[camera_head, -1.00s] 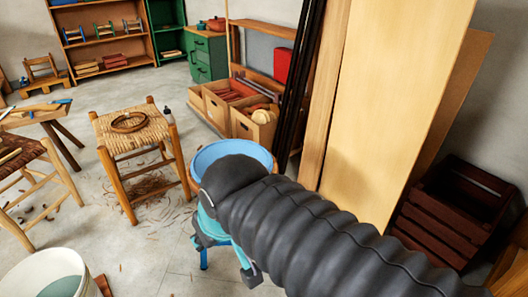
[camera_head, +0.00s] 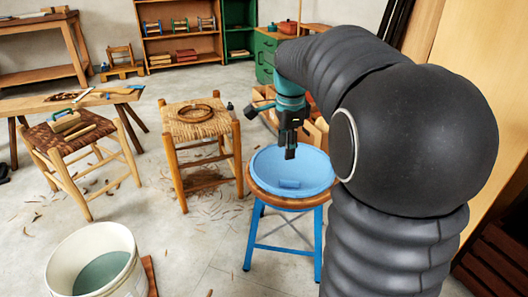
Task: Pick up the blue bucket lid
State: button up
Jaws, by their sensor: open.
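The blue bucket lid (camera_head: 275,170) lies on a round wooden stool with blue legs (camera_head: 252,237). It looks like a shallow round dish with a raised rim and a small blue block-like grip (camera_head: 289,184) near its front. My gripper (camera_head: 290,153) points down over the lid, above and slightly behind the grip. It is open and holds nothing; the fingers overlap in this view, and whether a tip touches the lid cannot be told. My arm covers the area right of the lid.
A woven stool (camera_head: 196,130) with a coiled ring (camera_head: 195,113) stands left of the lid. A white bucket (camera_head: 62,262) with greenish content is at the front left. A dark-seated stool (camera_head: 68,132) with tools stands further left. Floor between them is open, with scattered shavings.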

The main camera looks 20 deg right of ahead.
jog(key=w+d+f+m+g, duration=0.1)
jog(key=w+d+f+m, duration=0.3)
jog(key=w+d+m, duration=0.15)
jog(key=b, duration=0.2)
send_over(290, 180)
jog(key=f, duration=0.8)
jog(key=shift+d+f, duration=0.2)
jog(key=shift+f, duration=0.2)
jog(key=shift+a+f+b, duration=0.15)
jog(key=shift+f+b, duration=0.2)
jog(key=shift+f, duration=0.95)
jog(key=shift+a+f+b, duration=0.1)
jog(key=shift+f+b, duration=0.2)
jog(key=shift+f, duration=1)
grip_shut()
